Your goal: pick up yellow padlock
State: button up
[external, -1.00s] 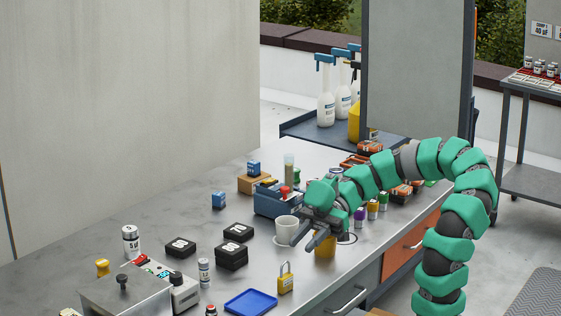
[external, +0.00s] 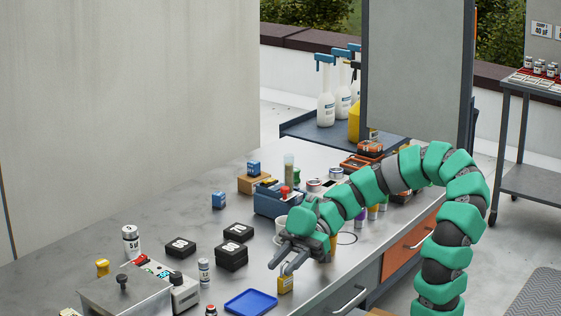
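The yellow padlock (external: 286,285) stands on the grey counter near its front edge, just right of the blue tray. My gripper (external: 281,268) is at the upper part of the padlock, reaching down and to the left. Its two fingers are apart, so it is open. I cannot tell whether the fingers are around the shackle or only in front of it.
The blue tray (external: 250,302) lies left of the padlock. Black boxes (external: 231,257) and a small white bottle (external: 204,273) stand further left. A white cup (external: 281,224) and a yellow cup are close behind my gripper, partly hidden. The counter's front edge is close on the right.

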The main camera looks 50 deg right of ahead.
grip_shut()
jog(key=shift+r, duration=0.15)
jog(key=shift+r+p, duration=0.7)
jog(key=shift+r, duration=0.75)
jog(key=shift+s+d+r, duration=0.1)
jog(key=shift+d+r, duration=0.05)
jog(key=shift+r, duration=0.15)
jog(key=s+d, duration=0.2)
jog(key=s, duration=0.5)
jog(key=s+d+r, duration=0.1)
jog(key=s+d, duration=0.2)
jog(key=s, duration=0.4)
jog(key=shift+s+d+p, duration=0.15)
jog(key=shift+s+p, duration=0.25)
